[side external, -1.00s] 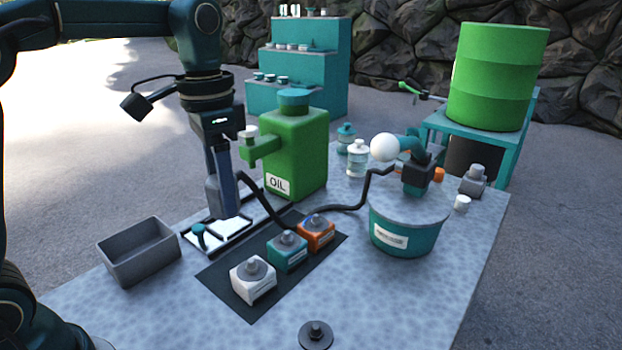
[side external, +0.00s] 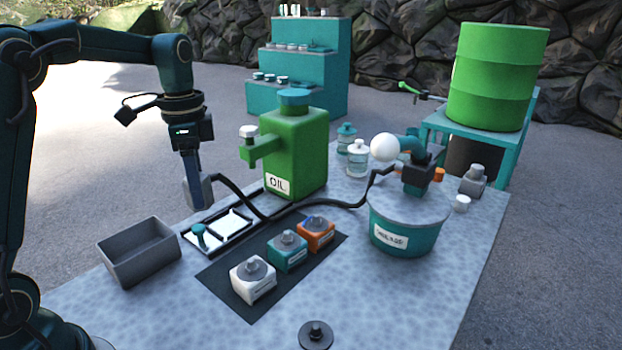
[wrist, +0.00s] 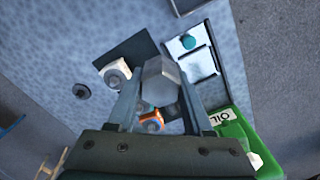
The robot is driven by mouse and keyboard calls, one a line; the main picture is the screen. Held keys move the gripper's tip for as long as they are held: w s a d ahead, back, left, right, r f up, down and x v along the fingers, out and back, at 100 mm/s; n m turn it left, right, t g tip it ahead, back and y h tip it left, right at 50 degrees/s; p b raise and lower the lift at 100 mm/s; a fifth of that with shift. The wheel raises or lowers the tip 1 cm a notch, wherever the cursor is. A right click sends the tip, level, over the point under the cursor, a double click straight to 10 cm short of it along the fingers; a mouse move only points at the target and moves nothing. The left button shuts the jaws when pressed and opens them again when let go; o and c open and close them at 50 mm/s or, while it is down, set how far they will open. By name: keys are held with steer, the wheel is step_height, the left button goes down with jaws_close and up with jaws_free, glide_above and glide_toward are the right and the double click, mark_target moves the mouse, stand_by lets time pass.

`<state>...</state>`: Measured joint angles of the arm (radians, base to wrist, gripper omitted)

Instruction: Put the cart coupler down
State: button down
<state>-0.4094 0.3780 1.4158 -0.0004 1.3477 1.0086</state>
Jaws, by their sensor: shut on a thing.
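My gripper (side external: 195,188) is shut on the cart coupler (side external: 201,193), a grey block at the end of a black hose (side external: 285,209). It is held raised, near the left edge of the table, behind the black-framed tray with white panels (side external: 235,221). In the wrist view, the coupler (wrist: 160,80) shows as a grey faceted piece between the two fingers. The hose runs right to the pump on the teal grease drum (side external: 405,238). The fingers partly hide the coupler in the side view.
A grey open bin (side external: 138,252) stands at the front left. White, teal (side external: 288,250) and orange blocks sit on a dark mat (side external: 225,275). A green oil can (side external: 300,150) stands behind the hose. The table's front right is mostly clear, apart from a dark disc (side external: 315,335).

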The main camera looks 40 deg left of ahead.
steer(key=a+f, duration=0.2)
steer(key=a, duration=0.1)
glide_toward(253, 240)
steer(key=shift+n, duration=0.4)
steer(key=s+d, duration=0.1)
steer(key=s+d+f, duration=0.1)
steer(key=s+d, duration=0.1)
steer(key=shift+s+d, duration=0.3)
steer(key=shift+w+d+f, duration=0.2)
steer(key=shift+d+f, duration=0.15)
steer(key=shift+f, duration=1.95)
steer(key=shift+f, duration=0.1)
steer(key=c, duration=0.6)
jaws_free()
